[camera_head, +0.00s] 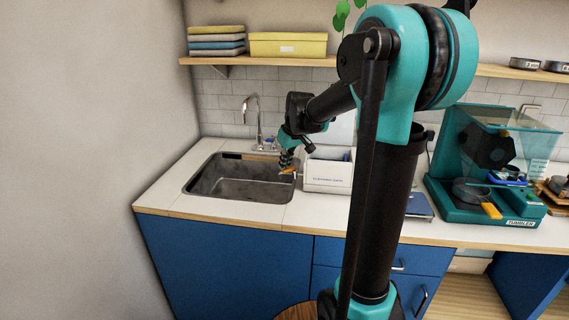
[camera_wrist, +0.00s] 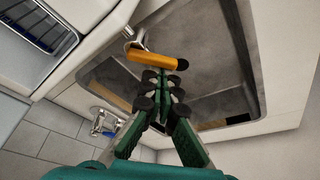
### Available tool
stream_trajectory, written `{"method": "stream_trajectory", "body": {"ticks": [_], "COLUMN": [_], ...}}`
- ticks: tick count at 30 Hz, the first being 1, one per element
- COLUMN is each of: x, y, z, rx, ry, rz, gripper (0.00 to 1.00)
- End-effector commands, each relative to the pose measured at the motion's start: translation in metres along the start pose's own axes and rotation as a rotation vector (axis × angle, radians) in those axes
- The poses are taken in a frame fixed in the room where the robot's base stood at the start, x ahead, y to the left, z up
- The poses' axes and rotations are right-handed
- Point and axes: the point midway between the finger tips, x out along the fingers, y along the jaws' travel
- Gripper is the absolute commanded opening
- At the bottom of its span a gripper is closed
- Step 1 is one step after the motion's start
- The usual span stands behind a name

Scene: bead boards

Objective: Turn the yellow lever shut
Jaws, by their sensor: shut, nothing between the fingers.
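A yellow-orange lever (camera_wrist: 155,60) on a small metal fitting (camera_wrist: 133,38) sits at the sink's rim. It reaches out over the basin, its dark end cap pointing right in the wrist view. In the head view, the lever (camera_head: 288,170) shows small at the sink's right edge, just below my gripper (camera_head: 285,158). In the wrist view, my gripper (camera_wrist: 162,78) is shut and empty, its fingertips close beside the lever. I cannot tell whether they touch it.
The sink (camera_head: 240,180) has a tall faucet (camera_head: 252,115) behind it. A white labelled box (camera_head: 327,172) stands right of the sink, near my arm. A teal tumbler machine (camera_head: 490,165) with a yellow tab stands farther right. The counter's front left is clear.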

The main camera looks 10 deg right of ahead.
Motion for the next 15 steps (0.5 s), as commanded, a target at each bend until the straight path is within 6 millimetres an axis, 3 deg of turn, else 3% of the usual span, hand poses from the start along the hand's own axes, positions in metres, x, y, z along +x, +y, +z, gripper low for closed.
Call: {"method": "stream_trajectory", "body": {"ticks": [15], "x": [-0.006], "y": [-0.001], "z": [0.017], "rx": [-0.456], "ry": [0.000], "rz": [-0.161], "gripper": [0.00]}}
